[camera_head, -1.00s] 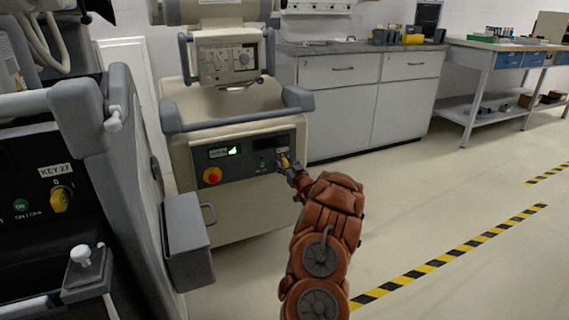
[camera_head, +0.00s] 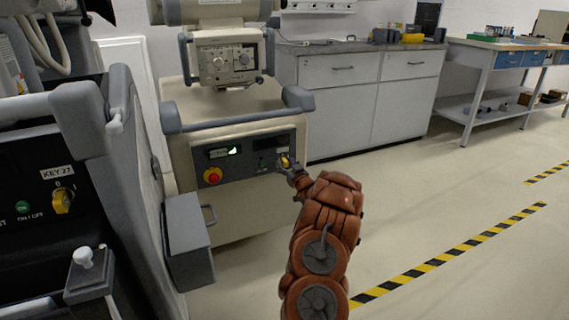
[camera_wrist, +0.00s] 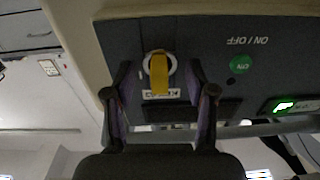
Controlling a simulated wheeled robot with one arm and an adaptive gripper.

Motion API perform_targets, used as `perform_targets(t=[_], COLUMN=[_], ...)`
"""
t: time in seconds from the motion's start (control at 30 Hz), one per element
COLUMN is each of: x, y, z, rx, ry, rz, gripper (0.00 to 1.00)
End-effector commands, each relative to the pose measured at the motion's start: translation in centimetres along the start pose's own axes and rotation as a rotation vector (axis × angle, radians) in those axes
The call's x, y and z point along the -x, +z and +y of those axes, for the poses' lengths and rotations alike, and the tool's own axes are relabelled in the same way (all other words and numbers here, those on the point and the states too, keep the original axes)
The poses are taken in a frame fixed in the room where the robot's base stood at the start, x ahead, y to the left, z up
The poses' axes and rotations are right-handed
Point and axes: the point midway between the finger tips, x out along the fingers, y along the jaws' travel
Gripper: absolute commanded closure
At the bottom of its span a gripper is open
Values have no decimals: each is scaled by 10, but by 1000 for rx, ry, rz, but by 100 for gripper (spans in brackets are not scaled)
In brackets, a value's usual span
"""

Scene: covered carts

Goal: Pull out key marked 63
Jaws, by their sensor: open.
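A yellow key (camera_wrist: 159,75) sits in a round switch on the dark control panel (camera_head: 252,148) of the beige cart. In the wrist view the picture is upside down, and a label beside the key is too blurred to read with certainty. My gripper (camera_wrist: 162,95) is open, with one finger on each side of the key. I cannot tell whether a finger touches it. In the head view the key (camera_head: 285,161) shows just beyond my gripper (camera_head: 291,169), at the right end of the panel.
A nearer dark cart at the left carries another yellow key (camera_head: 62,201) labelled KEY 27. A grey box (camera_head: 188,240) with a handle juts from its side. A red knob (camera_head: 212,175) is on the beige cart's panel. Open floor lies to the right.

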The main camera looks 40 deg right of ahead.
Motion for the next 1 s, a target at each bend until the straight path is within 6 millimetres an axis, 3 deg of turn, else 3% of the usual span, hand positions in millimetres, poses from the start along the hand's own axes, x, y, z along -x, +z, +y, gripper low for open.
perform_targets(t=[0.13,0.63,1.0], x=[0,0,0], y=[0,1,1], z=[0,0,0], rx=[0,0,0], ry=[0,1,1], rz=[0,-1,-1], gripper=[46,98,100])
